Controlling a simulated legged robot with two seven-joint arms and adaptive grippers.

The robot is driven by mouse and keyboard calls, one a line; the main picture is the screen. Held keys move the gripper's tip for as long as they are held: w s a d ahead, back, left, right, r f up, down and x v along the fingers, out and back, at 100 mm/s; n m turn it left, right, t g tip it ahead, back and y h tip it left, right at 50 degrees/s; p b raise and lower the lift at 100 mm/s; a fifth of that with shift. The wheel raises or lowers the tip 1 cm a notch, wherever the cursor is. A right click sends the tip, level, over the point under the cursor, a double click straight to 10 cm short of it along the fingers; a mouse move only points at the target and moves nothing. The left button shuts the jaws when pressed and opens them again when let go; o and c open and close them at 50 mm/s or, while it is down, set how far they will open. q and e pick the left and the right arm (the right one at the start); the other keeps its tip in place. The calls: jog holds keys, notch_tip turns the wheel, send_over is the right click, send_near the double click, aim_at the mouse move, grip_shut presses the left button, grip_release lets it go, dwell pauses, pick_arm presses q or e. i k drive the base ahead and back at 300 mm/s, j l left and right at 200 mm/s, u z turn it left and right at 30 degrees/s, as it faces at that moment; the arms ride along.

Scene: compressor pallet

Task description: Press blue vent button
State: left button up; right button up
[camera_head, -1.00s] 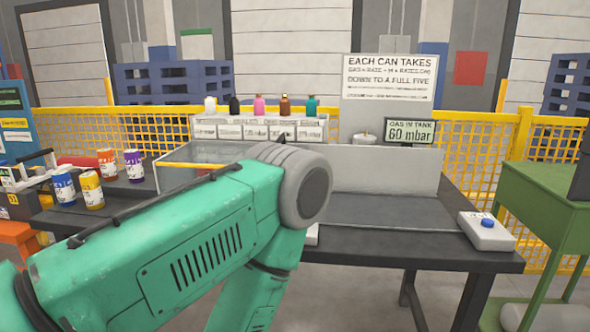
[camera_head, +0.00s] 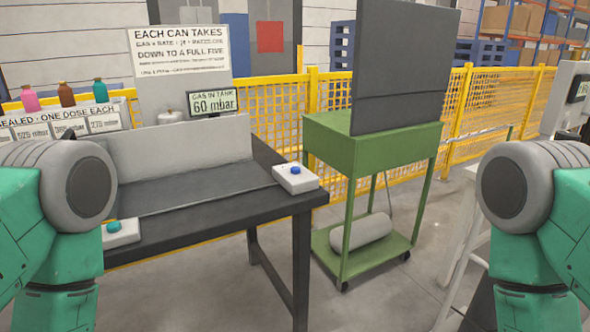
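The blue vent button (camera_head: 295,170) sits on top of a white box (camera_head: 297,181) at the right front corner of the dark table (camera_head: 222,210). A second white box (camera_head: 122,234) at the table's front left carries a teal button (camera_head: 114,226). A small screen (camera_head: 213,102) reads "GAS IN TANK 60 mbar". My green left arm fills the left edge and my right arm the right edge. Both grippers are out of view, and nothing of mine touches the blue button.
A green cart (camera_head: 370,150) with a dark upright panel (camera_head: 402,65) stands right of the table, a grey cylinder (camera_head: 361,236) on its lower shelf. Several bottles (camera_head: 67,94) stand at the back left. A yellow fence (camera_head: 275,110) runs behind.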

aim_at(295, 170)
jog(key=i+l+u, duration=0.3)
jog(key=i+l, duration=0.15)
jog(key=i, duration=0.15)
jog(key=i+l+u, duration=0.35)
jog(key=i+l, duration=0.2)
jog(key=i+l+u, duration=0.3)
jog(key=l, duration=0.5)
jog(key=i, duration=0.1)
